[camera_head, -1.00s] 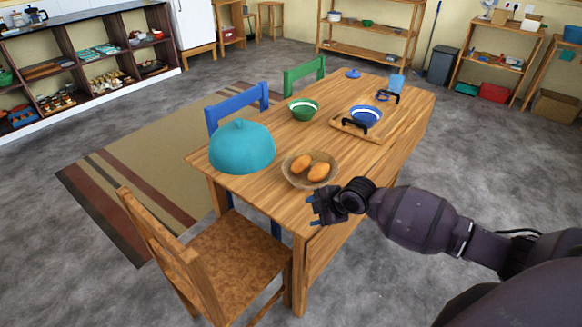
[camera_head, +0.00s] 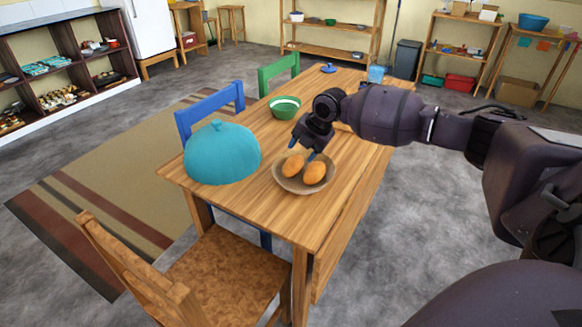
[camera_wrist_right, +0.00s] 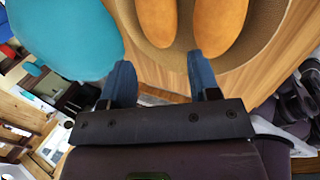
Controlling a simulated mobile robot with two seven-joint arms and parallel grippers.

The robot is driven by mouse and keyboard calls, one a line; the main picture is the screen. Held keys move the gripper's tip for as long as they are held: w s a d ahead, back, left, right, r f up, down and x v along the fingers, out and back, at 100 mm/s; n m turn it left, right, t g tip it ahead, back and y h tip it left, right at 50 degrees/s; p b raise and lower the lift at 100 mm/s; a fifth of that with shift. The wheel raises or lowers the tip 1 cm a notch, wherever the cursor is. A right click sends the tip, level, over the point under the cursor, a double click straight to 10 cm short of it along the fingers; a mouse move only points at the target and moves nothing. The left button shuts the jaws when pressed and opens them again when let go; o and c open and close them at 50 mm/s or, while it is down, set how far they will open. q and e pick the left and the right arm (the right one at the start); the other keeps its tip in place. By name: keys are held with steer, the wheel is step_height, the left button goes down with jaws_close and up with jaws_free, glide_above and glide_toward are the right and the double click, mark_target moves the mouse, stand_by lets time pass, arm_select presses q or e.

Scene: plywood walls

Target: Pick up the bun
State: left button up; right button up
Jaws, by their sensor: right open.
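Two orange-brown buns lie side by side in a shallow round bowl (camera_head: 285,184) on the wooden table: a left bun (camera_head: 292,166) and a right bun (camera_head: 315,172). My right gripper (camera_head: 301,149) is over the far rim of the bowl, just behind the buns, with its fingers pointing down. In the right wrist view its two blue fingertips (camera_wrist_right: 160,72) are apart with nothing between them. There the left bun (camera_wrist_right: 157,20) and the right bun (camera_wrist_right: 218,25) lie just ahead of the fingertips. My left gripper is not in view.
A teal dome (camera_head: 222,154) stands on the table left of the bowl. A green bowl (camera_head: 285,107) sits further back, and a blue cup (camera_head: 376,74) is at the far end. A wooden chair (camera_head: 215,275) stands at the near side.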

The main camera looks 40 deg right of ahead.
mark_target(294, 164)
steer(key=x, duration=0.2)
steer(key=shift+w+a+f, duration=0.1)
steer(key=shift+w+f, duration=0.05)
steer(key=shift+f, duration=0.25)
steer(key=shift+w+f+b, duration=0.1)
steer(key=shift+f+b, duration=0.2)
steer(key=b+x, duration=0.1)
steer(key=x, duration=0.3)
steer(key=shift+a+f, duration=0.1)
steer(key=shift+f, duration=0.1)
steer(key=shift+w+f, duration=0.1)
steer(key=shift+w, duration=0.05)
steer(key=shift+c, duration=0.8)
steer(key=c, duration=0.4)
